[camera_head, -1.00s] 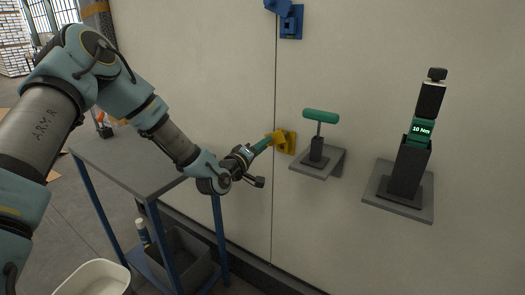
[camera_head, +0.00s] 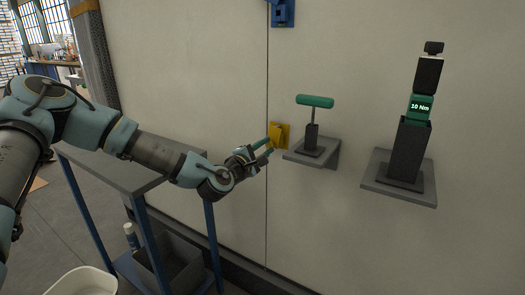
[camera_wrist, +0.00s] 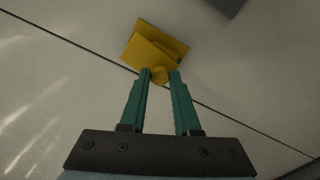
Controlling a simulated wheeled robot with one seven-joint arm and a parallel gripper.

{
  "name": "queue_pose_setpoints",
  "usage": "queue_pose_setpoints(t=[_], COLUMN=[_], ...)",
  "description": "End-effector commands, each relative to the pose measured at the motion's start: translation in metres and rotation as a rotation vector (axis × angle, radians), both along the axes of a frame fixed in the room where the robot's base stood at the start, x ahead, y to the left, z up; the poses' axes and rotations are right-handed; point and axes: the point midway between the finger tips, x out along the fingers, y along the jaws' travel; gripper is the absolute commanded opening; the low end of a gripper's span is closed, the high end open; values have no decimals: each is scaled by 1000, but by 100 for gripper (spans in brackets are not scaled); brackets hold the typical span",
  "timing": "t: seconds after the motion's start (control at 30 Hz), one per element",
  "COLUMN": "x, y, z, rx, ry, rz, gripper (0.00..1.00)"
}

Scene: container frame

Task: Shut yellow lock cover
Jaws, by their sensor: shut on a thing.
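The yellow lock cover (camera_head: 280,134) is on the pale wall, left of the small shelf. In the wrist view the yellow lock cover (camera_wrist: 153,46) shows a plate and a flap lying close over it, slightly askew, with a round knob at its near edge. My gripper (camera_head: 269,147) reaches it from the left. In the wrist view my gripper (camera_wrist: 160,73) has its two green fingers on either side of the knob, shut on it with a finger-wide space between them. The lock inside the cover is hidden.
A grey shelf (camera_head: 297,155) with a green T-handled tool (camera_head: 314,101) is just right of the cover. Farther right a dark tool (camera_head: 428,77) stands in a holder on another shelf. A blue fixture (camera_head: 283,12) is above. A grey-topped cart (camera_head: 110,165) stands below my arm.

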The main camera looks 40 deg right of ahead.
Motion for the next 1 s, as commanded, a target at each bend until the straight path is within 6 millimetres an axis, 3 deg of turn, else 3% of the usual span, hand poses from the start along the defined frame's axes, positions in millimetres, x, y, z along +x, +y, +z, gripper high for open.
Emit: queue_pose_setpoints(t=[0.4, 0.93, 0.97, 1.0], x=[-8, -9, -9, -9], y=[-2, -2, -2, -2], z=[-2, -2, -2, -2], rx=[-43, -47, -47, -47], ry=[169, 187, 187, 187], rz=[0, 0, -1, -1], gripper=[0, 0, 34, 38])
